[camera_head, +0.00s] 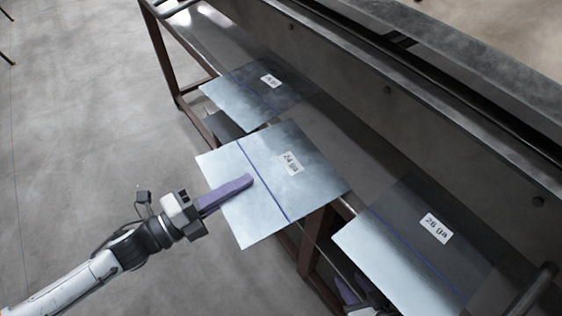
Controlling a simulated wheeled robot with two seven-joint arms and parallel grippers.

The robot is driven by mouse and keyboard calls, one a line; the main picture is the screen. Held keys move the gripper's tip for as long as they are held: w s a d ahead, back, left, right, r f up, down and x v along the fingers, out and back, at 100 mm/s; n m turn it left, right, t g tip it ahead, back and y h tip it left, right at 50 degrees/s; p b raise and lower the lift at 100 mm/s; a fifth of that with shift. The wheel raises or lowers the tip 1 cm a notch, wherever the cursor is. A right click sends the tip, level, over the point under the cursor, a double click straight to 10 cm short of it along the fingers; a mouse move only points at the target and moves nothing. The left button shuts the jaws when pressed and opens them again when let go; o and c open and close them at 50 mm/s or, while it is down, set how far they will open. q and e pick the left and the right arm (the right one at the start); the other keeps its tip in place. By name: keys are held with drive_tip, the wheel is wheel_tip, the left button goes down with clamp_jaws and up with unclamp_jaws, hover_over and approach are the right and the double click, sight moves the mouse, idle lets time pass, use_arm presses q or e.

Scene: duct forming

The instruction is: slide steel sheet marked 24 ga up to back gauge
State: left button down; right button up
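The steel sheet marked 24 ga (268,165) lies in the middle of the row, its near part jutting past the front of the bench. A blue line crosses it to the left of its label. My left gripper (238,187) has a purple finger over the sheet's left edge. The sheet hides whatever is under it, so I cannot tell whether the fingers clamp it. My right gripper (350,292) shows only partly at the bottom, beside and below the 26 ga sheet; its fingers are mostly hidden. I cannot single out the back gauge with certainty.
A sheet with a hard-to-read label (240,95) lies beyond, and a sheet marked 26 ga (385,262) lies nearer on the right. A long dark machine wall (400,105) runs behind the sheets. The bench has a brown frame (162,55). Open floor lies to the left.

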use_arm(q)
drive_tip(key=v, duration=1.1)
drive_tip(key=shift+s+a+p, duration=0.15)
drive_tip(key=shift+a+p, duration=0.1)
drive_tip(key=shift+p, duration=0.2)
drive_tip(key=shift+r, duration=0.1)
drive_tip(key=shift+s, duration=0.1)
